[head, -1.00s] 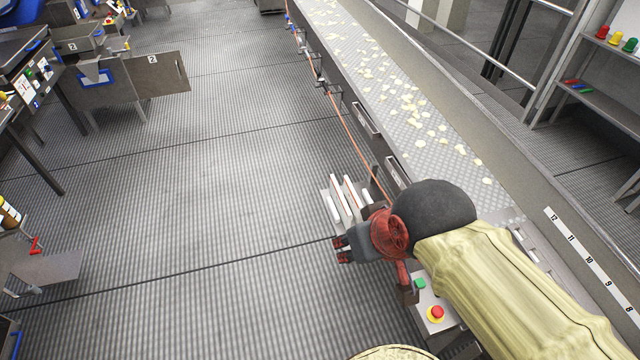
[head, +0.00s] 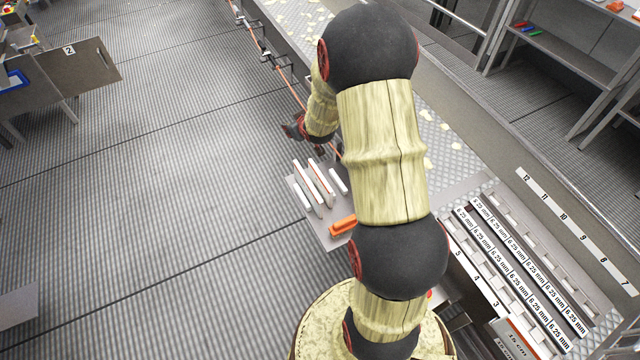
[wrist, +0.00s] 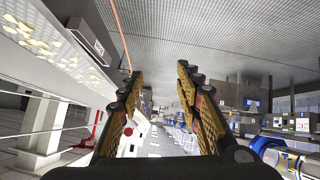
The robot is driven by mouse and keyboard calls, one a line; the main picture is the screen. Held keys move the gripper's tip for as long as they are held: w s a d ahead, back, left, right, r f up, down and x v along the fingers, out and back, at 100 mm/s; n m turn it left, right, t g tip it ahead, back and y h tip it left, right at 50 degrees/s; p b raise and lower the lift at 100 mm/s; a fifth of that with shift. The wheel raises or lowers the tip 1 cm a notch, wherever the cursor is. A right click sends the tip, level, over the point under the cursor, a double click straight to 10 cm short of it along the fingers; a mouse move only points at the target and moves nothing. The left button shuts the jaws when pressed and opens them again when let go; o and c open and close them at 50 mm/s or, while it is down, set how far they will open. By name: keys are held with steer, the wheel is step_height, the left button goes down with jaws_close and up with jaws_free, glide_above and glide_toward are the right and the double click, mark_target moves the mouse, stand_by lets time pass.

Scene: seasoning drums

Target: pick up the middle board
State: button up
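White upright boards stand side by side on a small grey shelf (head: 325,238) beside the conveyor in the head view. A short one (head: 302,201) is at the left, long ones (head: 320,182) with reddish-brown edging stand in the middle, and a short one (head: 339,180) is at the right. My gripper (head: 293,130) is beyond the boards, apart from them, partly hidden by my arm. In the wrist view my gripper (wrist: 158,85) has its two fingers spread with nothing between them. The boards cannot be made out in the wrist view.
An orange-handled item (head: 342,225) lies on the shelf's near end. The conveyor (head: 455,155) with yellow chips runs behind my arm. A rack of labelled slots (head: 525,260) is at the right.

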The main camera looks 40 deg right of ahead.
steer(key=d+f+t, duration=0.1)
steer(key=d+f, duration=0.4)
steer(key=f, duration=0.5)
glide_above(320, 176)
step_height(320, 176, down, 8)
steer(key=s+f+t, duration=0.1)
steer(key=s+f, duration=0.1)
steer(key=f, duration=0.2)
steer(key=s+f+m+t, duration=0.1)
steer(key=s+f, duration=0.1)
steer(key=f, duration=0.2)
steer(key=s+a+f+t, duration=0.1)
steer(key=s+f, duration=0.1)
steer(key=f, duration=0.1)
steer(key=shift+s+f+m, duration=0.2)
steer(key=shift+f+m, duration=0.2)
steer(key=b+x, duration=0.2)
steer(key=x, duration=0.5)
steer(key=shift+a+f, duration=0.1)
steer(key=shift+w+f, duration=0.2)
steer(key=shift+r, duration=0.1)
steer(key=shift+c, duration=0.9)
jaws_close()
steer(key=shift+w+r, duration=0.1)
steer(key=shift+r, duration=0.05)
